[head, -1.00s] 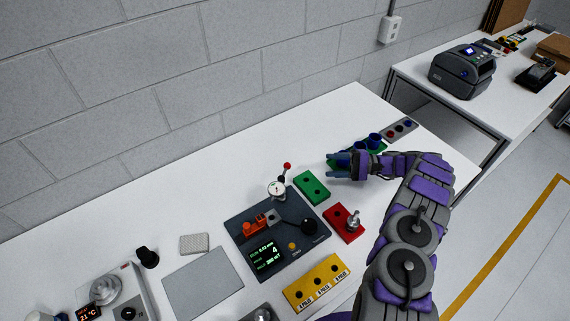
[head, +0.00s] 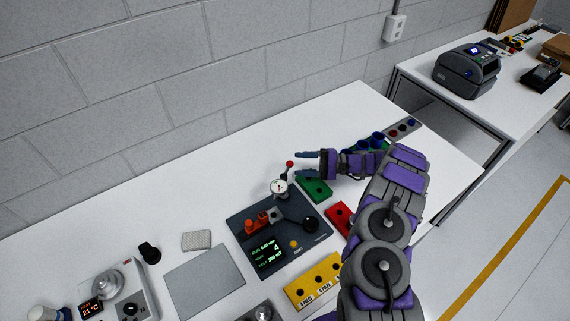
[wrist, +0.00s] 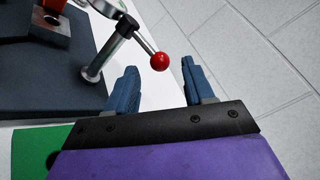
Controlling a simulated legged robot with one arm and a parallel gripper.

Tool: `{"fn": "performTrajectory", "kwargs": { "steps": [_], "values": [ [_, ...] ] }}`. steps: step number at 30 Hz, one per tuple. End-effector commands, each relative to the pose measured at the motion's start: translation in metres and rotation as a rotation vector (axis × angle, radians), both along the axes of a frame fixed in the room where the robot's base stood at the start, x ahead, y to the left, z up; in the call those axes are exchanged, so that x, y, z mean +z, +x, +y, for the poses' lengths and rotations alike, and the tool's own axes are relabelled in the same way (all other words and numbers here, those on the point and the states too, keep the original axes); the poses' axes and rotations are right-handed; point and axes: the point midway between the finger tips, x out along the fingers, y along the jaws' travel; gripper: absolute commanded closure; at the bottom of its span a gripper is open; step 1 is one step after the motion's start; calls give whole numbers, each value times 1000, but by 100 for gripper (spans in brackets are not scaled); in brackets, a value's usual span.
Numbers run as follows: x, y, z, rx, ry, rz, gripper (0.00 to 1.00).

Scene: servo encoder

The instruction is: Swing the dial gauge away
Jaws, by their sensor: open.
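The dial gauge (head: 279,187) has a round white face and stands at the back corner of the dark fixture base (head: 250,213). A lever with a red ball (head: 290,163) rises beside it. In the wrist view the red ball (wrist: 159,61) sits on a thin rod from a dark post (wrist: 108,50), just beyond and between my two blue fingers. Part of the gauge's round rim (wrist: 105,8) shows at the top. My gripper (head: 308,163) is open and empty, to the right of the red ball, with no contact visible.
A green block (head: 314,189) lies below my gripper. The white table behind the gauge is clear.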

Motion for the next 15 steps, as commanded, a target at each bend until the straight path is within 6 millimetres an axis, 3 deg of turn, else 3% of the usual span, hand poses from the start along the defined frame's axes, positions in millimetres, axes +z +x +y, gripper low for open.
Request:
{"fn": "performTrajectory", "kwargs": {
  "steps": [6,15],
  "values": [
    [-1,-1,39,2,1,3,47],
    [-1,-1,61,-2,-1,4,47]
  ]
}}
